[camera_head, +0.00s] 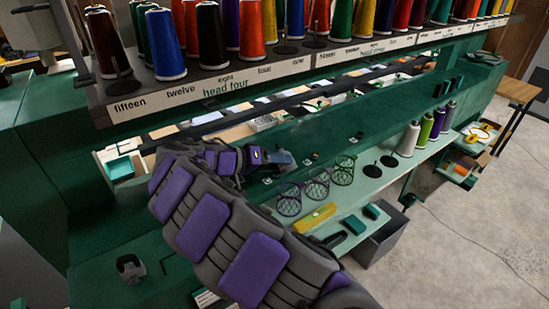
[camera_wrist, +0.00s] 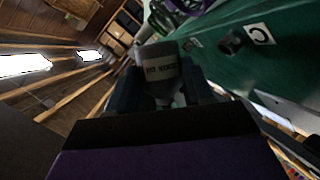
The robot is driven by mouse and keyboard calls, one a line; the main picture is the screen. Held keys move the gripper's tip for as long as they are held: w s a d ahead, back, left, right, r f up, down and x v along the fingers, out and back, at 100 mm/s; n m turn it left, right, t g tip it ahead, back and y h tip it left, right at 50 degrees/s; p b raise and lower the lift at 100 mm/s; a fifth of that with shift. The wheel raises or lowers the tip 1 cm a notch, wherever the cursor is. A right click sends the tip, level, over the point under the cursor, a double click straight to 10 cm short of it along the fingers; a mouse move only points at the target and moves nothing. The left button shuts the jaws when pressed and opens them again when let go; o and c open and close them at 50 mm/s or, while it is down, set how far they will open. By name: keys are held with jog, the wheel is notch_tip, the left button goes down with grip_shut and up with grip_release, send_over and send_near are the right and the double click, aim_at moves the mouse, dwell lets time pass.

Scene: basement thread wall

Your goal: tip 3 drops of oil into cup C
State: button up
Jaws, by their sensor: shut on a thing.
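In the wrist view my gripper (camera_wrist: 164,92) is shut on a grey oil container (camera_wrist: 161,68) with a pale lettered label. The lettering is hard to read, and no oil drop shows. In the head view my gripper (camera_head: 277,160) is small, beyond my arm, above the green ledge and left of three wire-mesh cups: one purple (camera_head: 289,200), one greyish (camera_head: 317,184) and one green (camera_head: 343,170). Their letters are too small to read there. In the wrist view a white tag marked C (camera_wrist: 260,33) is on the green surface, near purple mesh (camera_wrist: 185,9) at the top edge.
A rack of thread cones (camera_head: 211,40) overhangs the green ledge (camera_head: 384,125). A yellow object (camera_head: 315,217) lies in front of the mesh cups. Several cones (camera_head: 408,139) and black discs (camera_head: 371,170) stand to the right. A grey bin (camera_head: 378,242) is below.

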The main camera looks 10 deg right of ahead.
jog(key=n+g+p, duration=0.1)
jog(key=s+f+n+g+h+p, duration=0.1)
jog(key=p, duration=0.1)
jog(key=shift+d+p, duration=0.1)
jog(key=shift+p, duration=0.2)
jog(key=shift+f+n+h+p, duration=0.3)
jog(key=shift+n+p, duration=0.4)
jog(key=shift+p, duration=0.55)
jog(key=shift+f+n+g+h+p, duration=0.3)
jog(key=shift+f+n+g+p, duration=0.1)
jog(key=shift+f+n+p, duration=0.15)
jog(key=shift+r, duration=0.1)
jog(key=shift+s+r+n+h+p, duration=0.1)
jog(key=shift+r+n+h+p, duration=0.15)
jog(key=shift+n+p, duration=0.45)
jog(key=shift+n+g+h+p, duration=0.3)
jog(key=shift+n+p, duration=0.15)
jog(key=shift+p, duration=0.25)
jog(key=shift+d+f+b, duration=0.1)
jog(key=shift+b, duration=0.35)
